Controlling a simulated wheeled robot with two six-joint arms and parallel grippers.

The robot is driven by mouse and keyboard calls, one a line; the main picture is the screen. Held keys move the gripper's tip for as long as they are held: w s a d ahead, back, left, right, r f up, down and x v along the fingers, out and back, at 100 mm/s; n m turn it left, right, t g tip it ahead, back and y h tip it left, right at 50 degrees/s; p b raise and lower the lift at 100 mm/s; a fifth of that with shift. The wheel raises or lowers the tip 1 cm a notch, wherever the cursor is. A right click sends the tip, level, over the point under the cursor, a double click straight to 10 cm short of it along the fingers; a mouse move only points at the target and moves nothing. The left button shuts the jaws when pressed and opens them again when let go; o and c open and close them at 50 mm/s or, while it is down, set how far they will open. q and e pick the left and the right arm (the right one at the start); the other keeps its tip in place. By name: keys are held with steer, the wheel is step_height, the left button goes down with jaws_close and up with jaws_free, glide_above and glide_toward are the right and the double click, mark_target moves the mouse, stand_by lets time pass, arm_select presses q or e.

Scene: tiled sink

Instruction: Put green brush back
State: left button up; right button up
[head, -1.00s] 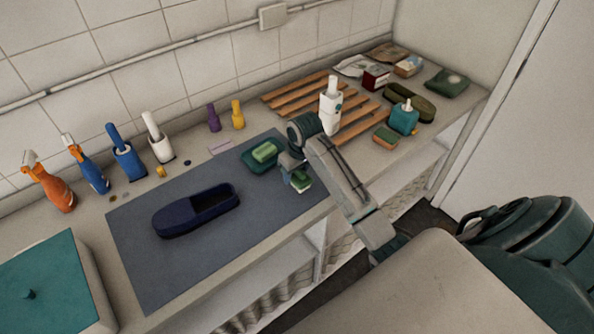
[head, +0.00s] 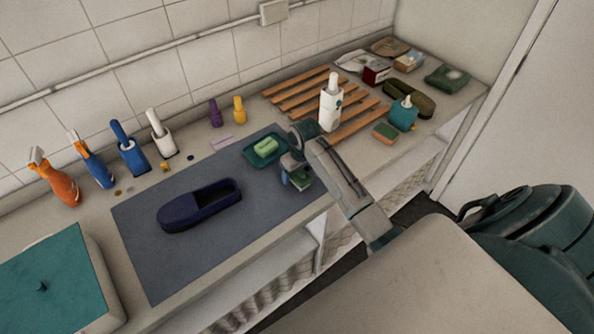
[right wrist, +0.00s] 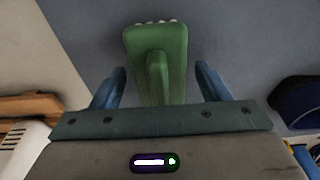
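The green brush (head: 304,184) is at the front right part of the grey mat (head: 150,255), below my right gripper (head: 297,178). In the right wrist view the brush (right wrist: 157,45) shows its green back, a raised handle and pale bristle tips at the far edge. The two blue fingers of the right gripper (right wrist: 158,78) stand on either side of the handle, with gaps to it. A teal tray (head: 250,155) on the mat's back right holds a light green block (head: 266,147). My left gripper is not in view.
A navy shoe-shaped holder (head: 200,207) lies on the mat. A white bottle (head: 329,105) stands by the wooden slats (head: 300,97). Orange (head: 58,185) and blue (head: 95,170) spray bottles stand at the left.

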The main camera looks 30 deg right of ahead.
mark_target(301, 171)
steer(key=shift+r, duration=0.1)
steer(key=r+b, duration=0.1)
steer(key=r, duration=0.2)
steer(key=s+r+b, duration=0.1)
steer(key=r, duration=0.3)
steer(key=s+r+b, duration=0.1)
steer(key=r+b, duration=0.1)
steer(key=r, duration=0.1)
steer(key=shift+d+r, duration=0.1)
steer(key=shift+r, duration=0.2)
steer(key=shift+s+r, duration=0.1)
steer(key=shift+r, duration=0.6)
